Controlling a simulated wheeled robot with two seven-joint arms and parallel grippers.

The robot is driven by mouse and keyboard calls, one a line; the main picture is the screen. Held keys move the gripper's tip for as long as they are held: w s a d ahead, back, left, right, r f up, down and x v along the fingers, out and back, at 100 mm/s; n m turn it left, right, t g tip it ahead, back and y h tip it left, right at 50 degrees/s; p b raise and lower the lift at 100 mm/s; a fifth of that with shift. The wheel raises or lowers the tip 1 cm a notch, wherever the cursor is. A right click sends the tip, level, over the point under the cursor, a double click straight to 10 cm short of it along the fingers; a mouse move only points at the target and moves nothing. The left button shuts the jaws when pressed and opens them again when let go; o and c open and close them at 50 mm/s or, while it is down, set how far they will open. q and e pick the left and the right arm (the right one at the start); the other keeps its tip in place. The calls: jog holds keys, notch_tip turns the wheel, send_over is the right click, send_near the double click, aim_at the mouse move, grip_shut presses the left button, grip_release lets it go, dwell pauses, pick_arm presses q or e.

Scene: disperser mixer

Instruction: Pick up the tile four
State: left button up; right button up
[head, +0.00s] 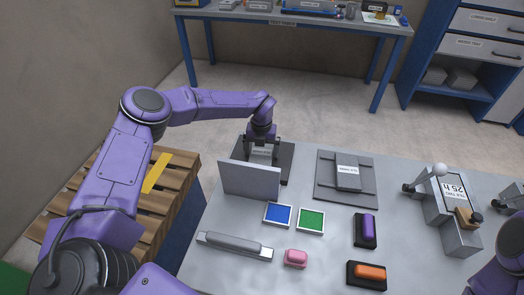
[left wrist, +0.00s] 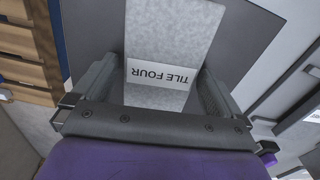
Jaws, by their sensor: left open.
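The tile four (left wrist: 170,35) is a pale grey block with a white label that reads TILE FOUR, upside down in the left wrist view. In the head view the tile (head: 263,156) sits on a dark grey plate (head: 284,165) behind an upright grey panel, its lower part hidden. My left gripper (head: 262,143) points down right over it. In the left wrist view my left gripper (left wrist: 158,80) is open, with one finger on each side of the tile. I cannot tell whether the fingers touch it. My right gripper is out of view.
The upright grey panel (head: 249,181) stands just in front of the tile. Blue (head: 278,214) and green (head: 311,220) squares, a grey bar (head: 235,246), a pink block (head: 295,258) and another labelled tile (head: 348,178) are on the table. A lever fixture (head: 450,220) stands at right.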

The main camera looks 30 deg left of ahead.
pick_arm(q)
jog(key=shift+w, duration=0.15)
jog(key=c, duration=1.3)
